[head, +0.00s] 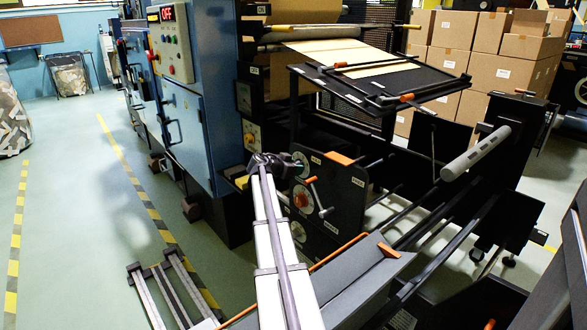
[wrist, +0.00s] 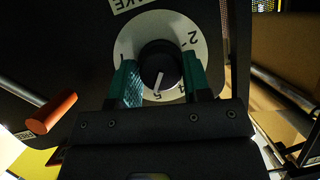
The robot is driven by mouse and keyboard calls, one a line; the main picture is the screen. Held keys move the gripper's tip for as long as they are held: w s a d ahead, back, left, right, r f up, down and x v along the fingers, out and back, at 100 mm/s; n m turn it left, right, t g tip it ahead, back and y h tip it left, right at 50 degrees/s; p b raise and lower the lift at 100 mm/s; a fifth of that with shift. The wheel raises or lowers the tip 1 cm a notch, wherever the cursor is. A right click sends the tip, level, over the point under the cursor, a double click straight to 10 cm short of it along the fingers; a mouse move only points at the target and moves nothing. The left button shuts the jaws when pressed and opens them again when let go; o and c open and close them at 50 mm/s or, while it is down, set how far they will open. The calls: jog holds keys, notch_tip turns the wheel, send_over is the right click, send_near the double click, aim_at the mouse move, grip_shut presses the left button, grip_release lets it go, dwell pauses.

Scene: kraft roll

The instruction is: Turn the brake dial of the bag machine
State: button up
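The brake dial (wrist: 160,66) is a round black knob with a white pointer line, on a pale numbered ring (wrist: 160,22). The pointer is toward the lower part of the ring in the wrist view, near the 5. The end of a printed label, "KE", shows upside down above it. My gripper (wrist: 161,72) has one teal finger on each side of the knob, with no clear gap to it; it looks shut on the knob. In the head view my gripper (head: 275,162) is at the dark panel's upper left, covering part of the dial (head: 301,166).
A red dial (head: 301,199) and an orange-handled lever (head: 317,194) are lower on the same panel. The lever's orange handle (wrist: 52,111) is left of my gripper in the wrist view. The blue cabinet (head: 187,125) stands left; a grey roller (head: 476,153) is right.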

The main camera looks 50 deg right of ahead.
jog(key=c, duration=0.4)
jog(key=shift+n, duration=0.3)
jog(key=n+g+b, duration=0.1)
jog(key=n+g, duration=0.2)
jog(key=n, duration=0.1)
jog(key=n+g+b, duration=0.2)
jog(key=n, duration=0.2)
jog(key=n+g+b, duration=0.2)
jog(key=n+g, duration=0.1)
jog(key=n, duration=0.1)
jog(key=shift+w+f+g, duration=0.2)
jog(key=shift+w+g, duration=0.1)
jog(key=shift+w, duration=0.05)
dwell(0.3)
jog(key=shift+n, duration=0.3)
jog(key=o, duration=0.9)
